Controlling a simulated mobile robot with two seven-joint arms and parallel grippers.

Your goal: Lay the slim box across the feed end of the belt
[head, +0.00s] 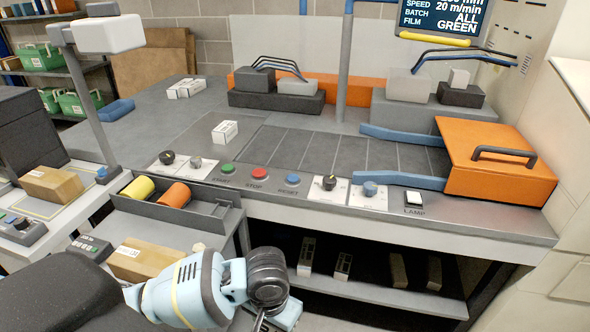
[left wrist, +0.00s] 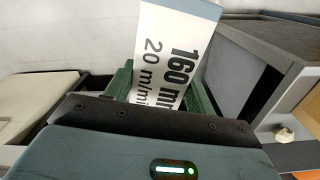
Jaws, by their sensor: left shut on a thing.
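My left gripper (head: 262,322) is at the bottom of the head view, in front of the bench and low beside the open lower shelf. In the left wrist view it is shut on a flat white piece (left wrist: 172,55) printed "160 m…" and "20 m/min", with a pale blue edge. I cannot tell whether this piece is the slim box. The dark segmented belt (head: 320,150) runs across the bench top toward an orange cover (head: 497,165) at its right. A small white carton (head: 225,132) lies near the belt's left end. My right gripper is not in view.
Knobs and start, stop and reset buttons (head: 260,173) line the bench's front edge. Blue guide rails (head: 400,180) flank the belt's right end. A dark tray (head: 180,205) holds yellow and orange rolls. Brown boxes (head: 145,260) stand at left. The belt's middle is clear.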

